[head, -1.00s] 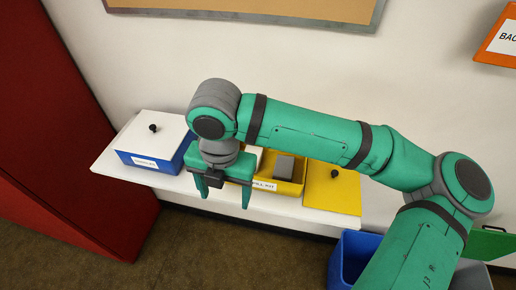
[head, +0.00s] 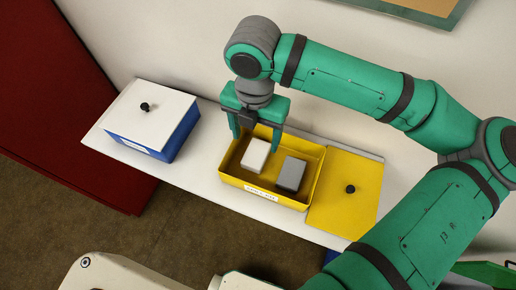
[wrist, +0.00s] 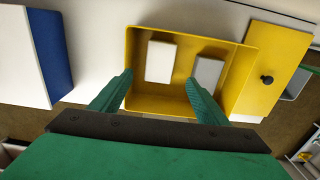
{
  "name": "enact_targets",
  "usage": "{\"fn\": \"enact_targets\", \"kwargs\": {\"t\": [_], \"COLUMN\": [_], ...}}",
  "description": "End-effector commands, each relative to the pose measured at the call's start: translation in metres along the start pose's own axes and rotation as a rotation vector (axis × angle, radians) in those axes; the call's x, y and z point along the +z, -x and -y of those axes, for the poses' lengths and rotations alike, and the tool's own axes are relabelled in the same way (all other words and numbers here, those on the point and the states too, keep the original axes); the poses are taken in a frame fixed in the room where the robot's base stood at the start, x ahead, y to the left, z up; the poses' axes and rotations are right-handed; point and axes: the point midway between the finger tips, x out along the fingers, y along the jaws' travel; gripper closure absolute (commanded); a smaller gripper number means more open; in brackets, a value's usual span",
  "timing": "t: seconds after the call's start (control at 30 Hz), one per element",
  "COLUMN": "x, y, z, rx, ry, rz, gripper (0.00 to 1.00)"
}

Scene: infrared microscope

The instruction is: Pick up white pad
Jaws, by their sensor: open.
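The white pad (head: 255,155) lies in the left part of the open yellow box (head: 262,196). In the wrist view the white pad (wrist: 160,61) is ahead of my fingertips and between their lines. A grey block (head: 291,174) lies to its right in the same box. My gripper (head: 255,143) is open and empty, pointing down over the box. In the wrist view its two fingers (wrist: 159,80) are spread wide, and the right one overlaps the grey block in the picture. The gripper does not appear to touch the pad.
A blue box (head: 138,142) with a white knobbed lid stands at the left on the white shelf (head: 207,185). A yellow lid (head: 343,194) with a black knob lies right of the yellow box. A red panel (head: 45,110) borders the left side.

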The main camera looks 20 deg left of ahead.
Motion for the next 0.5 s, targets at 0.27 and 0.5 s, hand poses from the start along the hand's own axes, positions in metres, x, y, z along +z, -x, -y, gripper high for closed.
{"fn": "enact_targets", "kwargs": {"t": [0.27, 0.5], "x": [0.0, 0.004], "y": [-0.029, -0.053], "z": [0.0, -0.002], "rx": [0.0, -0.002], "ry": [-0.001, 0.002], "rz": [0.001, -0.001], "gripper": [0.31, 0.31]}}
